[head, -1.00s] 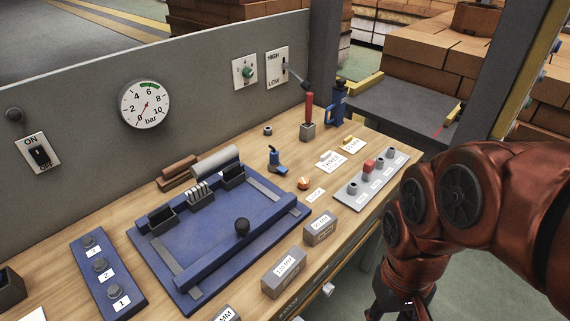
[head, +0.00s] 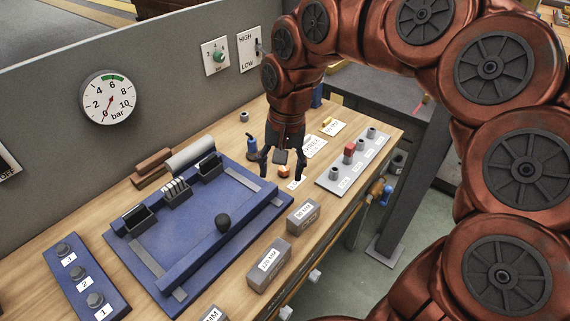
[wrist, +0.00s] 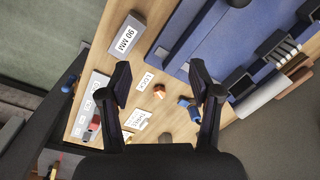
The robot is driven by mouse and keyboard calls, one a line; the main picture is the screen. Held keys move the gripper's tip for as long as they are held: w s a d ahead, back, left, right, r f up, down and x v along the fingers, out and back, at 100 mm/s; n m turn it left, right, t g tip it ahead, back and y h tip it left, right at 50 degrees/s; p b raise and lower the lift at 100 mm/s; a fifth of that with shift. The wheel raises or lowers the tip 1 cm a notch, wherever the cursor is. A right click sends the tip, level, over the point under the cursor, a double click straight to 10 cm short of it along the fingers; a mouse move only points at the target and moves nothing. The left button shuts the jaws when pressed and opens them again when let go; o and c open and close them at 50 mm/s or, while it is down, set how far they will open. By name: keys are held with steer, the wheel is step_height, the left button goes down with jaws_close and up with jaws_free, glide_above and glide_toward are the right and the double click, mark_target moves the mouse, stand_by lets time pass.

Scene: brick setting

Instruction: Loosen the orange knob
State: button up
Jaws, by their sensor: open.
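The small orange knob (head: 284,172) sits on the wooden bench top, right of the blue fixture. In the wrist view the orange knob (wrist: 159,91) lies between the fingers, nearer the bench than they are. My gripper (head: 282,166) points down over it, with its fingers spread and nothing between them. The open fingers also show in the wrist view (wrist: 161,78). In the head view a dark part of my gripper hides some of the area just behind the knob. A white "LOCK" label (wrist: 145,81) lies beside the knob.
A blue clamp-like item (head: 252,147) stands close behind the knob. The blue fixture (head: 180,237) is to the left. A grey strip with pegs and a red block (head: 349,152) is to the right. Grey block "90 MM" (head: 303,217) stands in front.

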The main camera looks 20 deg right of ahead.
steer(key=w+f+m, duration=0.4)
steer(key=w+m, duration=0.1)
steer(key=w, duration=0.7)
steer(key=m+h, duration=0.1)
steer(key=m, duration=0.4)
glide_above(284, 170)
steer(key=w, duration=0.1)
step_height(284, 170, down, 6)
steer(key=shift+d+r+p, duration=0.1)
steer(key=shift+p, duration=0.3)
steer(key=shift+w+d+f, duration=0.1)
steer(key=shift+d+f, duration=0.1)
steer(key=shift+f, duration=0.35)
steer(key=shift+f+p, duration=1.3)
steer(key=shift+f, duration=2.3)
steer(key=c, duration=1.1)
